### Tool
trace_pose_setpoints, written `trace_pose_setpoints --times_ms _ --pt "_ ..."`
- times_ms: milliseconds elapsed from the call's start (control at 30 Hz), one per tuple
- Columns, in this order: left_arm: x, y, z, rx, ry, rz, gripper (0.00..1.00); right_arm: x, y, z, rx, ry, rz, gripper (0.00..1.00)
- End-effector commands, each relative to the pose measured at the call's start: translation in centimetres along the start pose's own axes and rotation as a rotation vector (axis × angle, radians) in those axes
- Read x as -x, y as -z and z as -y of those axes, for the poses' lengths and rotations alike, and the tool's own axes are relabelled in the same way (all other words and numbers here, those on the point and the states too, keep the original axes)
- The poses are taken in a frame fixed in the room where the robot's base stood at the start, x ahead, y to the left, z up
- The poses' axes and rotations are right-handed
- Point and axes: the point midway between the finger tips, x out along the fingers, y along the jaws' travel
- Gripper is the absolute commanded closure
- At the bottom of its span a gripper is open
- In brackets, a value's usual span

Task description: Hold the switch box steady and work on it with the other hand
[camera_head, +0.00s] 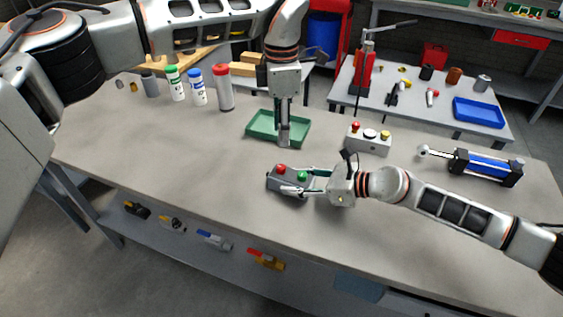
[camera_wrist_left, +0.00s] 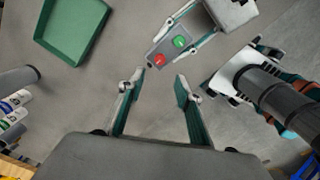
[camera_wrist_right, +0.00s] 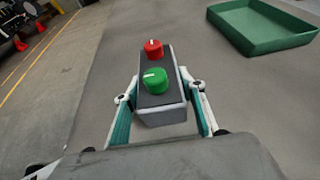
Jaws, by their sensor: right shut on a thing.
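The switch box (camera_head: 272,184) is a small dark grey box with a light base, a red knob (camera_head: 281,169) and a green knob (camera_head: 302,175). It sits on the workbench near its front edge. My right gripper (camera_head: 305,184) is shut on its sides at the green-knob end. In the right wrist view the box (camera_wrist_right: 160,101) stands between both fingers, red knob (camera_wrist_right: 153,48) farther out, each knob with a white mark. My left gripper (camera_head: 284,143) points down above the bench, behind the box. In the left wrist view its fingers (camera_wrist_left: 160,77) are apart and empty, near the red-knob end.
A green tray (camera_head: 259,137) lies behind the left gripper. A grey box with red, black and yellow knobs (camera_head: 369,147) stands behind the right gripper. A blue cylinder device (camera_head: 487,167) lies at right, and several bottles (camera_head: 198,88) stand at back left. The bench's front left is clear.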

Motion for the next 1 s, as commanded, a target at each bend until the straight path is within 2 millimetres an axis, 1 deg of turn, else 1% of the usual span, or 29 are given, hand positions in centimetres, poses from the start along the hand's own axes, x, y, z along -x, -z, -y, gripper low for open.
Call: trace_pose_setpoints --times_ms 100,200,367,467,567,667,800,1000 --pt "0.3 0.0 0.0 -0.170 -0.001 -0.001 0.66 0.0 0.1 -0.1 -0.002 -0.001 -0.002 0.99" --pt "0.4 0.0 0.0 -0.280 0.000 0.000 0.66 0.0 0.1 -0.1 -0.002 -0.002 -0.002 0.99" --pt "0.5 0.0 0.0 -0.377 0.000 0.000 0.66 0.0 0.1 -0.1 -0.002 -0.002 -0.002 0.99" --pt "0.0 0.0 0.0 -0.397 0.002 0.000 0.66 0.0 0.1 -0.1 -0.002 -0.002 -0.002 0.99" --pt "-1.1 0.0 0.0 -0.399 0.002 0.000 0.66 0.0 0.1 -0.1 -0.002 -0.002 -0.002 0.99" --pt "-2.8 0.0 0.1 -0.398 0.004 0.000 0.66 0.0 0.1 -0.1 -0.002 -0.001 -0.002 0.99" --pt "-5.7 0.0 0.1 -0.397 0.005 0.000 0.66 0.0 0.1 -0.1 -0.002 -0.001 -0.002 0.99" --pt "-9.0 0.0 0.1 -0.396 0.003 0.000 0.66 0.0 0.1 -0.1 -0.002 -0.001 -0.002 0.99"
